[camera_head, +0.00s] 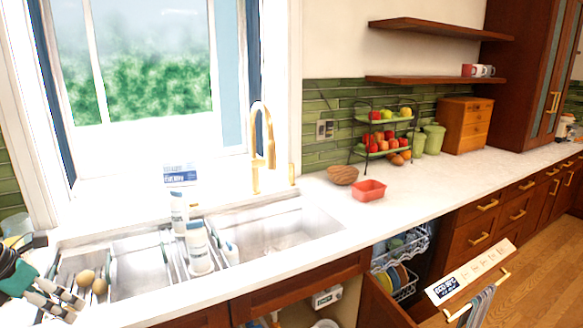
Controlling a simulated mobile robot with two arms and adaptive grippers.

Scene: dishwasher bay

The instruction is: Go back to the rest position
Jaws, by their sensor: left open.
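My left gripper (66,302) comes in at the lower left edge, over the counter by the left end of the sink (138,270). It is open, and I see nothing between its fingers. My right gripper is not in view. The dishwasher door (392,303) at the lower right is open. Its racks (402,254) show inside with bowls and colored plates. The door's handle (478,296) carries a grey towel.
White bottles (198,248) stand at the sink divider, with a gold faucet (262,150) behind. A red container (369,190), a brown bowl (342,174) and a tiered fruit stand (386,133) are on the counter (440,170). The counter's front right is clear.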

